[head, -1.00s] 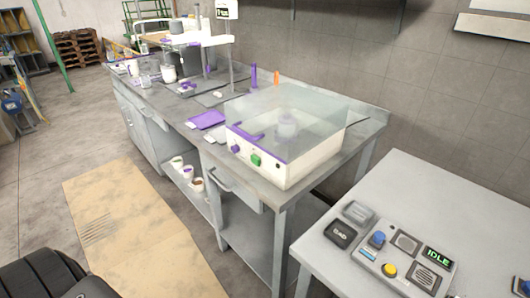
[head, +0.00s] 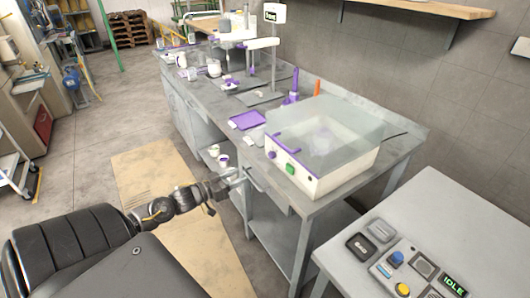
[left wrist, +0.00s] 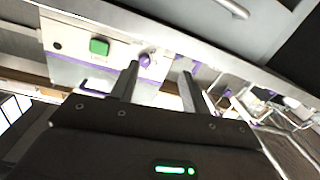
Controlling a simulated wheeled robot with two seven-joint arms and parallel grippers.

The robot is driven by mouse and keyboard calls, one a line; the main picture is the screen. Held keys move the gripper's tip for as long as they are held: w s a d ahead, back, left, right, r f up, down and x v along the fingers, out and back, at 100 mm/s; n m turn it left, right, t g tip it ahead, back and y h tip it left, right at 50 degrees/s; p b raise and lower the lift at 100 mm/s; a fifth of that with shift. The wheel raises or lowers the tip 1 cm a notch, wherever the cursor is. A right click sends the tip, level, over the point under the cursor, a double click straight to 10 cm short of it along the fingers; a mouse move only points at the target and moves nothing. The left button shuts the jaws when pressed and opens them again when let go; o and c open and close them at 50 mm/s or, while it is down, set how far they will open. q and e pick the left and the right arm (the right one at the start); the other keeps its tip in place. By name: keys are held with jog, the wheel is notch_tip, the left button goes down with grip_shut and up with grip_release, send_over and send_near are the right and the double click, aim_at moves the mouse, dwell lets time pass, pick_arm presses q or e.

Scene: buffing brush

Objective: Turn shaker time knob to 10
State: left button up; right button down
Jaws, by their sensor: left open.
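The shaker (head: 318,183) is a white box with a clear lid, at the near end of the grey bench. On its front are a purple knob (head: 271,155) and a green switch (head: 292,169). In the left wrist view the purple knob (left wrist: 145,60) shows near the fingertips, with the green switch (left wrist: 99,47) to its left. My left gripper (head: 232,174) is open and empty, in front of the bench and apart from the knob; its fingers (left wrist: 160,72) point towards the shaker front. The knob's setting is too small to read. My right gripper is not in view.
A purple tray (head: 247,120) lies on the bench (head: 325,205) beyond the shaker. A stand with vessels is further back. At the right, a separate table (head: 430,215) carries a control box with an IDLE display (head: 454,286). The floor left of the bench is mostly clear.

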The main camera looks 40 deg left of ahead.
aim_at(269, 157)
pick_arm(q)
jog(key=shift+m+h, duration=0.3)
jog(key=shift+h, duration=0.3)
jog(key=w+d+r, duration=0.1)
jog(key=w, duration=0.2)
jog(key=w+d+r+p, duration=0.1)
jog(key=w+d, duration=0.1)
jog(key=w, duration=0.2)
jog(key=w+d+r+p, duration=0.1)
jog(key=w+r, duration=0.1)
jog(key=w, duration=0.1)
jog(key=shift+w+d, duration=0.15)
jog(key=shift+w, duration=0.25)
jog(key=shift+c, duration=1.1)
jog(key=c, duration=0.8)
